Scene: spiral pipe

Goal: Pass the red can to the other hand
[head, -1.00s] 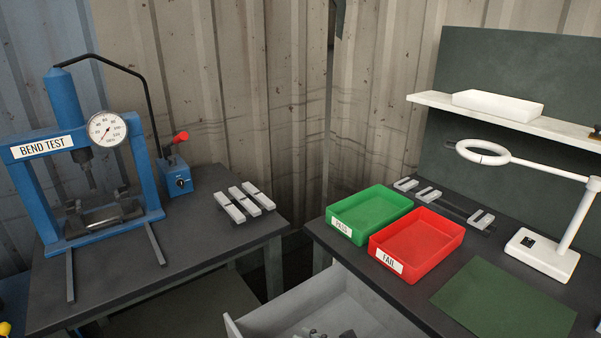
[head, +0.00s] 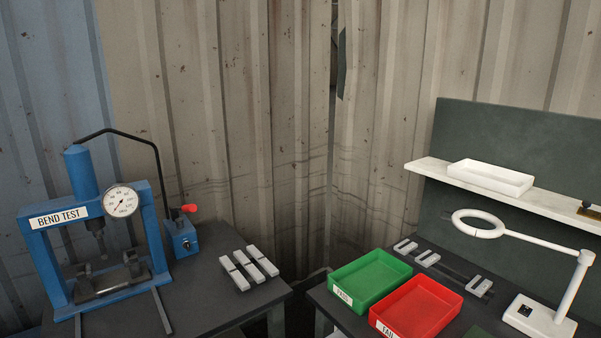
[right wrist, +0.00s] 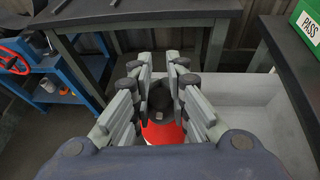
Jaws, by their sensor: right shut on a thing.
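In the right wrist view my right gripper (right wrist: 162,76) is shut on the red can (right wrist: 163,134). The can sits between the two fingers, with a dark part at its far end and red nearer to me. Much of the can is hidden by the fingers and the gripper body. Below it is a pale grey open drawer or tray. Neither gripper nor the can shows in the head view. My left gripper is not seen in any view.
The blue bend-test press (head: 98,240) stands on the left table. Green (head: 370,278) and red (head: 418,305) trays and a white magnifier lamp (head: 545,318) are on the right bench. A blue stand with a red wheel (right wrist: 12,60) is at left in the wrist view.

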